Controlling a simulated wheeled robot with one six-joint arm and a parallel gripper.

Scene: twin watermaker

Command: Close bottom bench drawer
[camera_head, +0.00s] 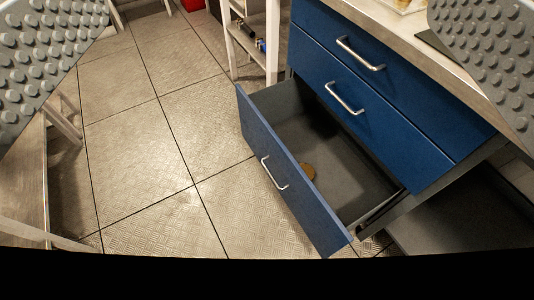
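The bottom bench drawer (275,165) is pulled far out of a blue bench cabinet, at the centre right. Its blue front has a silver bar handle (272,174). Its grey inside holds a small round tan thing (307,171) behind the front panel. Two blue drawers above it, the middle one (360,115) and the top one (385,65), look shut, each with a silver handle. My gripper (268,55) is open, its two studded grey finger pads wide apart at the upper left and upper right corners. Nothing is between them, and they appear apart from the drawer.
The light bench top (390,30) runs along the upper right. A white shelf rack (255,45) stands behind the drawer at the top. A table or bench (25,195) stands at the left edge. Tiled floor (150,150) left of the drawer is clear.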

